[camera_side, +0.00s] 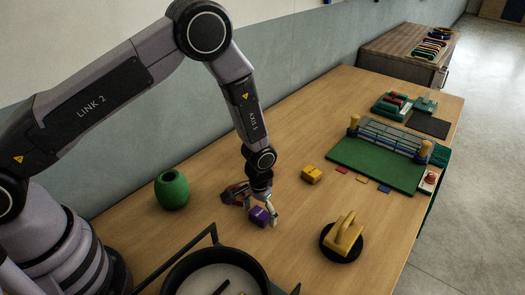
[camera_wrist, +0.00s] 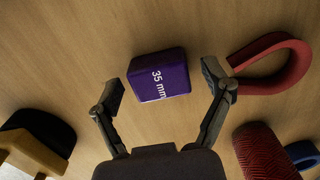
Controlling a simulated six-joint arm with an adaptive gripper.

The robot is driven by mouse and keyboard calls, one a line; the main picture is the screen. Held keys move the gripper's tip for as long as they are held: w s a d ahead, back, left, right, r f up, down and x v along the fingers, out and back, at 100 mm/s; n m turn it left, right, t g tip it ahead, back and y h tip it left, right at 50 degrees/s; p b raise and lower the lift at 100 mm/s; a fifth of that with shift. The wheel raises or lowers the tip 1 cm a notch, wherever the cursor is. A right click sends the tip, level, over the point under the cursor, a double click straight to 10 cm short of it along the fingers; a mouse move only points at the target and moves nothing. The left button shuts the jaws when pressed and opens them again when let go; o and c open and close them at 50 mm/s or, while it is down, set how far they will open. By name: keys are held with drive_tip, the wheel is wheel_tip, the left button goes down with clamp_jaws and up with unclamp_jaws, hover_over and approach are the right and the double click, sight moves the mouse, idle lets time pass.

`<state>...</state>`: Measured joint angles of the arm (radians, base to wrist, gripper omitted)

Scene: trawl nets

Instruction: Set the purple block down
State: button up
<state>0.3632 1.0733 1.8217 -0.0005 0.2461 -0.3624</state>
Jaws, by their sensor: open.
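The purple block (camera_wrist: 160,76) is marked "35 mm" and lies on the wooden table. In the wrist view it sits between and just ahead of the spread fingers of my gripper (camera_wrist: 163,90), with a gap to each finger. My gripper is open and holds nothing. In the side view my gripper (camera_side: 262,210) is low over the table, with the purple block (camera_side: 259,216) by its fingertips. Part of the block is hidden there by a finger.
A red curved piece (camera_wrist: 276,70) lies close to the right finger. A green round pot (camera_side: 172,190), a yellow block (camera_side: 311,174), a yellow-handled black disc (camera_side: 343,240) and a large dark pan (camera_side: 215,275) stand around. A green net board (camera_side: 375,160) is further back. Bare table lies between them.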

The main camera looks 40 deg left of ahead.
wheel_tip(320, 180, up, 16)
drive_tip(key=a, duration=0.1)
wheel_tip(320, 180, up, 14)
drive_tip(key=t, duration=0.2)
hover_over(256, 211)
drive_tip(key=s+a, duration=0.5)
drive_tip(key=a, duration=0.1)
drive_tip(key=s+a+r+t, duration=0.1)
drive_tip(key=s+a+r, duration=0.1)
drive_tip(key=s, duration=0.4)
drive_tip(key=s+a+r+t, duration=0.1)
drive_tip(key=s+a+r, duration=0.2)
drive_tip(key=s+r, duration=0.2)
drive_tip(key=s+a+r+t, duration=0.1)
drive_tip(key=s+a+r, duration=0.2)
drive_tip(key=s, duration=0.5)
drive_tip(key=shift+s+r+t, duration=0.3)
drive_tip(key=shift+s, duration=0.1)
